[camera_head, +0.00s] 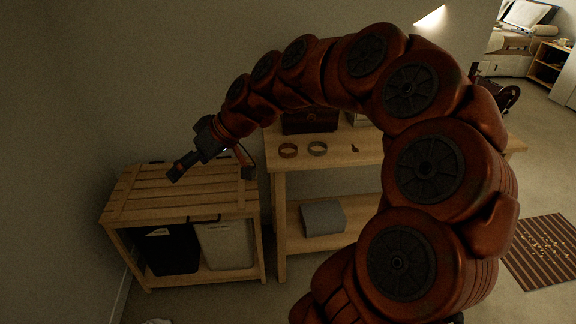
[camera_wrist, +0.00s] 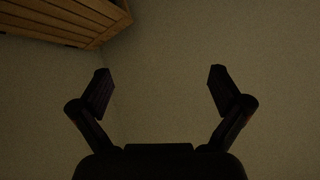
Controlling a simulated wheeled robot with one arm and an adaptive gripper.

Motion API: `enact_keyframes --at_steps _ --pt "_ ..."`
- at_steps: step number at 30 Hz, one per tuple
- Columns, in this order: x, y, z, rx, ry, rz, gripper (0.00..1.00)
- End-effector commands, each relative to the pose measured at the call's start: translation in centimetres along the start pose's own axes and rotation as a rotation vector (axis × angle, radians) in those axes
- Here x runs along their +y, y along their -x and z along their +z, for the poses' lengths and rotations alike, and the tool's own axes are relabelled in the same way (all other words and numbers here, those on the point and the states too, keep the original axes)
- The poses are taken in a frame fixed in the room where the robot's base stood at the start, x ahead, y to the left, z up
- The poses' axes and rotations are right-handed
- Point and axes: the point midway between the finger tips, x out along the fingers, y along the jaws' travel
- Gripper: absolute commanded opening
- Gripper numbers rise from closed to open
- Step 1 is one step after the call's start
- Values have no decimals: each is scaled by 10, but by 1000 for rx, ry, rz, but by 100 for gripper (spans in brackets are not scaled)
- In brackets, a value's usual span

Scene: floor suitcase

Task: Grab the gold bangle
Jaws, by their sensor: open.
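Two ring-shaped bangles lie flat on the wooden table in the head view. The right one looks yellowish, like the gold bangle (camera_head: 317,148); the left one is a redder copper-brown bangle (camera_head: 288,150). My gripper (camera_head: 211,174) is open and empty, in the air over the slatted bench, to the left of both bangles. In the wrist view my gripper (camera_wrist: 160,72) has its two dark fingers spread wide with nothing between them. No bangle shows in the wrist view.
The wooden table (camera_head: 352,157) also bears a dark brown box (camera_head: 310,121) behind the bangles and a small dark item (camera_head: 354,148) to their right. A grey box (camera_head: 323,217) sits on its lower shelf. The slatted bench (camera_head: 150,192) stands beside it, its top clear.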

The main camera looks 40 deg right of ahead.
Motion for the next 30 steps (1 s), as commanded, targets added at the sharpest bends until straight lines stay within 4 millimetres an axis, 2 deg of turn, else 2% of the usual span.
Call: enact_keyframes --at_steps 1,5,8,12,15,18,21,24,30 --pt "31 -10 6 54 -6 16 100" --pt "101 -7 7 186 5 84 100" --pt "161 0 18 279 3 157 100" --pt "246 15 50 386 -12 283 100" --pt "299 30 80 439 -22 377 100" --pt "340 42 110 469 -37 457 100" --pt "368 54 132 486 -47 518 100" --pt "382 61 144 493 -52 552 100" --pt "394 53 142 494 -53 561 100"
